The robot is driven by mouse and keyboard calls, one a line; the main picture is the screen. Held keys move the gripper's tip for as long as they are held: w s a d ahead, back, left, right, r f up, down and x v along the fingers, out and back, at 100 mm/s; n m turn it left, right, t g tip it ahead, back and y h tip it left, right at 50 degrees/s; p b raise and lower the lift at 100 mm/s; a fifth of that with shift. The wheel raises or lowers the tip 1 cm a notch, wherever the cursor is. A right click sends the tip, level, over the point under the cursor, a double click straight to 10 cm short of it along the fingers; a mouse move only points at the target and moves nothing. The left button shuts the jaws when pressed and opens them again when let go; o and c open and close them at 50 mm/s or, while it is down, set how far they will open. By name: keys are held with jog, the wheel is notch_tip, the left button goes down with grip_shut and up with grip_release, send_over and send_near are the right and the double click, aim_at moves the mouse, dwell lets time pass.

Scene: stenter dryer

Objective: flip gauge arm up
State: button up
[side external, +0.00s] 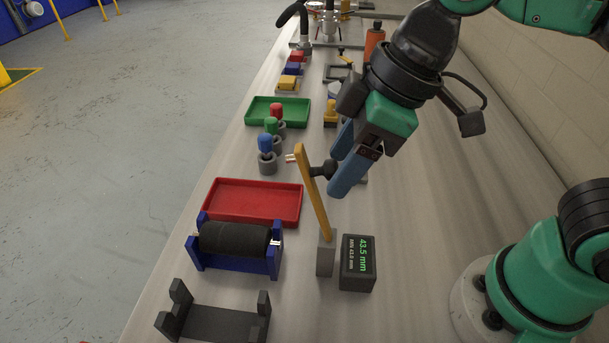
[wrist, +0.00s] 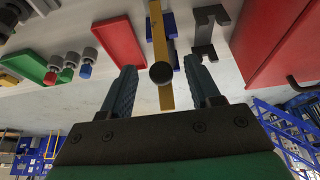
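The yellow gauge arm (side external: 315,200) rises from a small grey block (side external: 326,256) and leans a little to the left in the side external view. A black round knob (side external: 325,170) sticks out from its side. My gripper (side external: 337,166) is at the knob with its blue fingers spread. In the wrist view the knob (wrist: 161,73) shows in the gap between the two fingers, with space visible on both sides; the yellow arm (wrist: 158,35) runs behind it. I see no finger closed on the knob. A dark readout box (side external: 358,263) beside the block shows 43.5 mm.
A black roller (side external: 234,238) lies in a blue cradle left of the gauge. A red tray (side external: 252,201), several coloured pegs (side external: 266,147) and a green tray (side external: 277,111) stand farther back. A dark bracket (side external: 215,322) is in front. The table right of the readout is clear.

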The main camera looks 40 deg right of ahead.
jog(key=shift+r, duration=0.15)
jog(key=v, duration=0.5)
jog(key=shift+r, duration=0.2)
dwell(0.3)
jog(key=w+d+f+m+t+h, duration=0.3)
jog(key=w+d+f+m, duration=0.3)
jog(key=d+f+m, duration=0.3)
jog(key=shift+w+d+f+t, duration=0.3)
jog(key=shift+d+f+t, duration=0.25)
jog(key=shift+d, duration=0.65)
